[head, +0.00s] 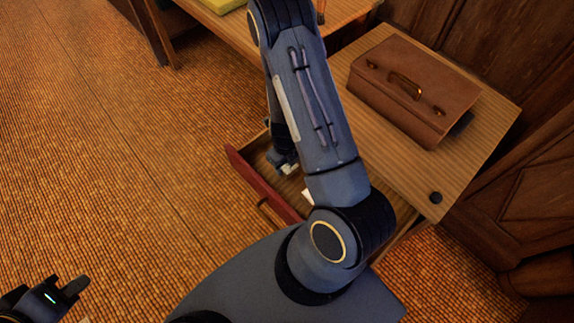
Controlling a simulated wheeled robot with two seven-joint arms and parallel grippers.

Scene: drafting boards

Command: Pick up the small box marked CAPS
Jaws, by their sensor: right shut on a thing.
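My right arm reaches over an open drawer (264,187) with a red front, under the desk top. My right gripper (287,167) is low inside the drawer, partly hidden by my own arm. It is shut on a small pale thing (290,170), likely the small box, but no CAPS marking can be read. Another white item (308,196) shows in the drawer, partly covered by my arm. My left gripper (72,294) is at the bottom left, over the floor and far from the drawer; its lower part is cut off by the frame.
A brown leather briefcase (415,92) lies on the wooden desk top (410,180) to the right. A second table with a yellow item (220,5) stands at the top. Wooden panelling borders the right. The woven floor (100,150) at left is clear.

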